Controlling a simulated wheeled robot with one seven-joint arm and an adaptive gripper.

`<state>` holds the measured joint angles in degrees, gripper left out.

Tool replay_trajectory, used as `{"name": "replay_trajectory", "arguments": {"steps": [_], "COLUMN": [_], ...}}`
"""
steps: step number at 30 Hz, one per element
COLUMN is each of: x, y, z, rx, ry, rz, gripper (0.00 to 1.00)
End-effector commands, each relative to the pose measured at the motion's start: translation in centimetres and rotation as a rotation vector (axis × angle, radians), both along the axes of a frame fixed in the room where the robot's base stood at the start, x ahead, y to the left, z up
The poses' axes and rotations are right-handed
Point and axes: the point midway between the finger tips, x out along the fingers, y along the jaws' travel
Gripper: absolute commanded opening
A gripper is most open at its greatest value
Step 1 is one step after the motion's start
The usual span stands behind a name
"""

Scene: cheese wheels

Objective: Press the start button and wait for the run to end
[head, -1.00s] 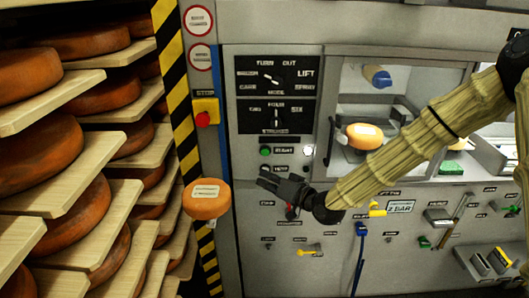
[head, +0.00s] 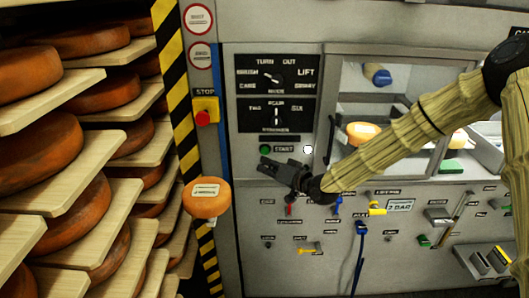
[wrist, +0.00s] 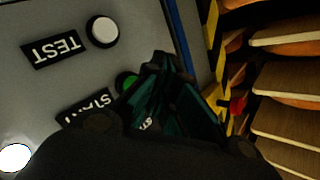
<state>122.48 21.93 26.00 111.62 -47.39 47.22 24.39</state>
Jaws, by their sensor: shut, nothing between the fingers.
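The green start button (head: 265,149) sits left of its START label (head: 284,149) on the grey machine panel. My gripper (head: 263,164) is shut and empty, its fingertips just below the button in the head view. In the wrist view, the green button (wrist: 128,81) shows just beside my gripper's fingers (wrist: 163,62), partly hidden by them. I cannot tell whether the fingers touch it. A white round lamp (head: 308,149) right of the START label looks lit; it also shows bright in the wrist view (wrist: 14,158).
A yellow stop box with a red button (head: 203,118) is left of the panel. An orange cheese wheel (head: 206,198) stands out below it. Shelves of cheese wheels (head: 40,150) fill the left. A white button (wrist: 103,31) is beside the TEST label (wrist: 52,50).

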Motion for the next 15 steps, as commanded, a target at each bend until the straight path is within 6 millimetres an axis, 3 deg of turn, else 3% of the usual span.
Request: {"name": "replay_trajectory", "arguments": {"steps": [6,15], "x": [1.7,2.3], "y": [0.1,0.0], "z": [-0.1,-0.1], "rx": [0.001,-0.001], "ry": [0.0,0.001], "rz": [0.001,0.001], "gripper": [0.0,0.0]}}
